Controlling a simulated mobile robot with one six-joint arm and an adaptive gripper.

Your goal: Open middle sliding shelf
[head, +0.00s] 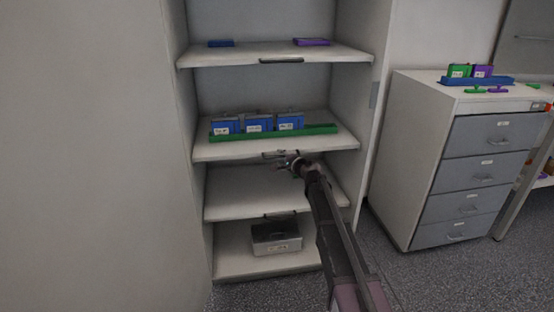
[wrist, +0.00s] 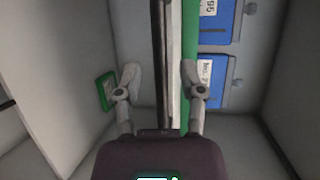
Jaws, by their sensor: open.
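The middle sliding shelf (head: 215,151) is a white board in the open cabinet, with blue battery packs and a green rail on it. Its dark handle (head: 270,154) is on the front edge, partly hidden by my gripper (head: 286,163). In the wrist view, my gripper (wrist: 160,75) is open, its two fingers apart on either side of the shelf's front edge and the dark handle bar (wrist: 164,55). I cannot tell whether a finger touches the handle. The shelf appears to stay inside the cabinet.
Above is a shelf (head: 225,60) with a blue and a purple item. Below are an empty-looking shelf (head: 225,206) and a metal box (head: 276,238). A small green block (wrist: 105,92) shows left in the wrist view. A drawer unit (head: 410,150) stands right.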

